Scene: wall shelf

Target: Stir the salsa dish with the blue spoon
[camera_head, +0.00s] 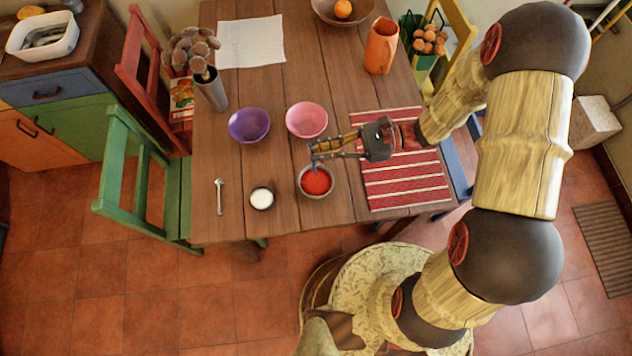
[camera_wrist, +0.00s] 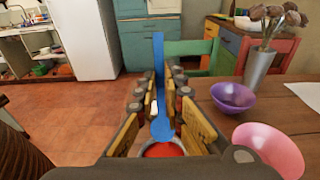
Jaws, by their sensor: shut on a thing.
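My gripper (camera_head: 314,150) reaches in from the right over the table's near part. It is shut on the blue spoon (camera_wrist: 159,80), which shows between the fingers (camera_wrist: 158,105) in the wrist view. The spoon's handle points up and its round end is at the bottom, over the red salsa. The salsa dish (camera_head: 329,190), a small grey bowl filled with red salsa (camera_head: 316,181), stands just below the fingertips. In the wrist view the dish is partly hidden behind the gripper. I cannot tell whether the spoon touches the salsa.
A purple bowl (camera_head: 234,120) and a pink bowl (camera_head: 307,131) stand behind the dish. A small white-filled bowl (camera_head: 262,208) and a metal spoon (camera_head: 219,196) lie to the left. A striped mat (camera_head: 402,187) is to the right. An orange vase (camera_head: 381,45) stands farther back.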

